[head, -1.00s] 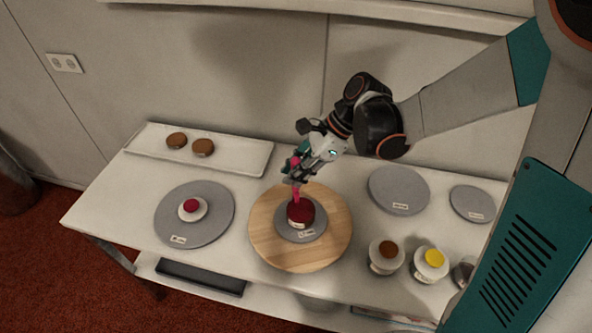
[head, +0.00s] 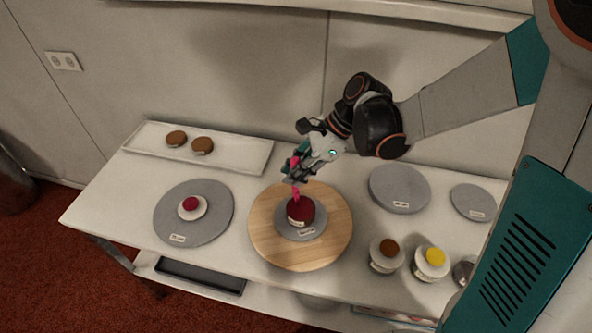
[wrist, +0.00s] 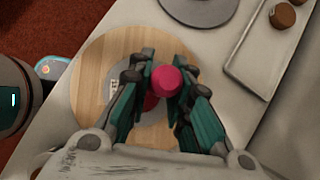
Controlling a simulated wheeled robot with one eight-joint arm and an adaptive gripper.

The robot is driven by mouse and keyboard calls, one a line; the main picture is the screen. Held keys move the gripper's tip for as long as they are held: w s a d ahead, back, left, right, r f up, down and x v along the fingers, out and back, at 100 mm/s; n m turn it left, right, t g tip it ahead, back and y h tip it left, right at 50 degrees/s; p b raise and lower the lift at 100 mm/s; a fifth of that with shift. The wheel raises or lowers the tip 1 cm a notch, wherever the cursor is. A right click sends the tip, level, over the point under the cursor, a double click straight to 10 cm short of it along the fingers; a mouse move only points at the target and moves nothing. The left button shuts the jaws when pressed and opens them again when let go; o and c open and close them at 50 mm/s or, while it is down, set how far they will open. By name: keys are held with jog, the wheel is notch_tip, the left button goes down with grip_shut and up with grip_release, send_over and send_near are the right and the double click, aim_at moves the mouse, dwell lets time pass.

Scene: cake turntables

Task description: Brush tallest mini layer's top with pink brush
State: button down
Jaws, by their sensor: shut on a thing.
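My gripper (head: 298,180) is shut on the pink brush (head: 296,193), which points down. In the wrist view the brush's round pink end (wrist: 164,82) sits between my gripper's fingers (wrist: 161,92). A dark red mini layer (head: 301,213) with a small label stands on a grey disc (head: 289,231) on the round wooden turntable (head: 268,250). The brush's lower end is at the layer's top; I cannot tell whether they touch. In the wrist view the fingers and brush hide most of the layer.
A grey disc (head: 172,228) at left bears a small white piece with a red top (head: 190,204). A white tray (head: 240,160) holds two brown pieces. Two grey discs (head: 399,190) (head: 473,203) and cups with brown (head: 388,248) and yellow (head: 435,257) contents are at right.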

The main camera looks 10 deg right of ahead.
jog(key=shift+s+a, duration=0.1)
jog(key=shift+s+a+r, duration=0.1)
jog(key=shift+s+a, duration=0.1)
jog(key=shift+d+b, duration=0.4)
jog(key=shift+d, duration=1.45)
dwell(0.5)
jog(key=shift+s, duration=0.1)
notch_tip(320, 180, up, 7)
jog(key=p, duration=0.5)
dwell(0.5)
